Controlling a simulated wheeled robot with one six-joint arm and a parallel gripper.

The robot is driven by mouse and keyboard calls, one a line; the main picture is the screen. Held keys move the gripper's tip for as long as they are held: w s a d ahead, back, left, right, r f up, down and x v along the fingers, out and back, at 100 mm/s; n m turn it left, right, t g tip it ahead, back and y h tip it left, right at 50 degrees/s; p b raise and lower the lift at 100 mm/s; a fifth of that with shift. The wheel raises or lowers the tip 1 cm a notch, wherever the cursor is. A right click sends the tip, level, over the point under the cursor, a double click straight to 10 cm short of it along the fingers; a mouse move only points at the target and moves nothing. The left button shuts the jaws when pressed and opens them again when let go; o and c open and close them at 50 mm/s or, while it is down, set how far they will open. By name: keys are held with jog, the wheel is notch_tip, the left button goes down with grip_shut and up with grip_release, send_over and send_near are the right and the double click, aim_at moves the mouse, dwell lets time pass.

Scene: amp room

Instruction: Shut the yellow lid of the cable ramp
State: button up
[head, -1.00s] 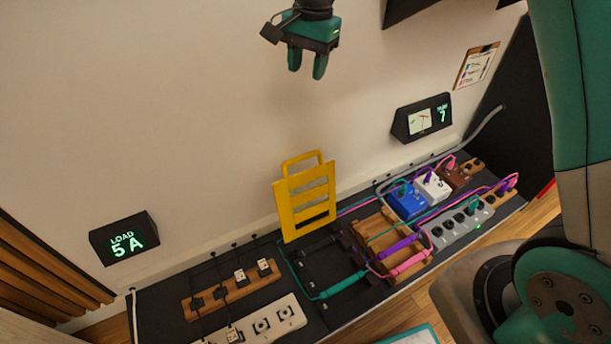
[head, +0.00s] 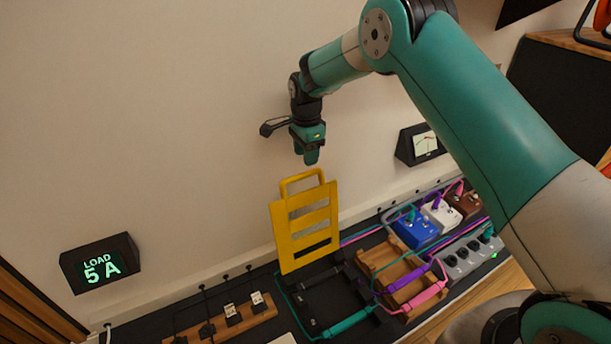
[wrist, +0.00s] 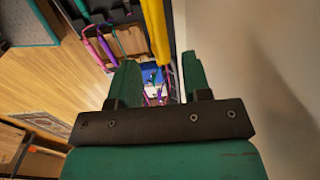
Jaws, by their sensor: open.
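The yellow lid (head: 281,236) of the cable ramp stands upright, close to the wall, with its loop handle at the top. It has slot openings. The black ramp base (head: 318,307) lies open below it on the dark bench. My gripper (head: 311,160) is open and empty, pointing down just above the lid's handle, apart from it in the head view. In the wrist view, the yellow lid (wrist: 156,32) shows beyond and between my two fingertips (wrist: 160,72), nearer the top of the picture. The head view shows the fingers nearly edge-on.
A wooden cable rack (head: 392,268) with purple and pink plugs stands right of the ramp, with blue and white boxes (head: 415,230) behind. A teal plug (head: 350,322) lies at the ramp's front. A "LOAD 5 A" display (head: 100,265) is at left. The wall is close behind the lid.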

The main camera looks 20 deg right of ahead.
notch_tip(320, 180, down, 6)
jog(key=shift+b, duration=0.65)
grip_shut()
